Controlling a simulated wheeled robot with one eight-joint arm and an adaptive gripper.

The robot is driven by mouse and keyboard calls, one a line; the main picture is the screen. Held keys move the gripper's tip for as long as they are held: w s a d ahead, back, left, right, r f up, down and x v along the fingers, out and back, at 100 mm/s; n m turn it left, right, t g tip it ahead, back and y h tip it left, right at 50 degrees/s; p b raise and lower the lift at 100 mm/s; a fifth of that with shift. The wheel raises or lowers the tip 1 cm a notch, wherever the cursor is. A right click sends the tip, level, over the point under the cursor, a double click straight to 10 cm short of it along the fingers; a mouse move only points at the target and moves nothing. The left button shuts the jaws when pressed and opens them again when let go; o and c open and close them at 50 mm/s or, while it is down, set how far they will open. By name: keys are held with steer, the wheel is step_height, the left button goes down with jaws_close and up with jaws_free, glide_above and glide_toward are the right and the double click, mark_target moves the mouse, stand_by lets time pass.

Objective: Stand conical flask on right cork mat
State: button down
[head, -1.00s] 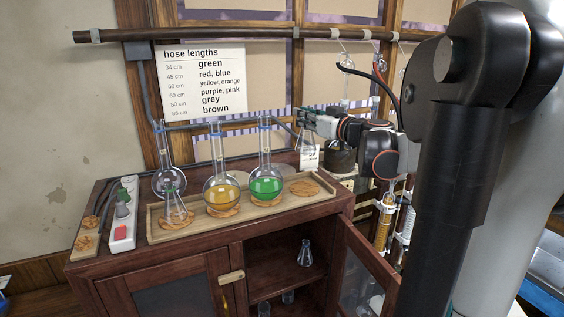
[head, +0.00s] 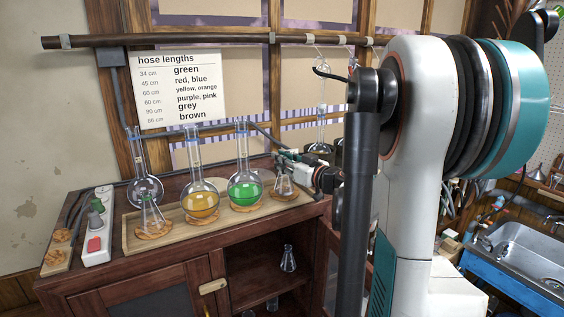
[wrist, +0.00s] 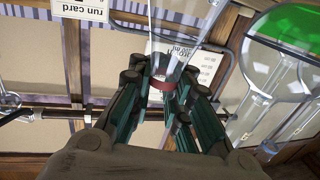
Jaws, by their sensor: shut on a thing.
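A clear conical flask (head: 283,187) is upright over the right cork mat (head: 284,198) at the right end of the wooden tray (head: 130,240). Its base looks at or very close to the mat; I cannot tell whether it touches. My gripper (head: 284,160) is shut on the flask's neck from the right. In the wrist view my gripper (wrist: 161,92) has its green-padded fingers either side of the neck, at a red band (wrist: 163,85). The flask's base is out of clear sight there.
Round flasks with green liquid (head: 244,189) and orange liquid (head: 200,203) stand just left on the tray. Another conical flask (head: 152,222) stands at the tray's left end, before an empty round flask (head: 145,190). A rail (head: 200,41) runs above. The cabinet below is open.

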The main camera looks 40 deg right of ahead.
steer(key=c, duration=1.9)
jaws_free()
steer(key=shift+f, duration=0.15)
steer(key=o, duration=0.4)
steer(key=shift+o, duration=0.2)
steer(key=shift+r, duration=0.25)
steer(key=s, duration=1.2)
steer(key=shift+a, duration=0.1)
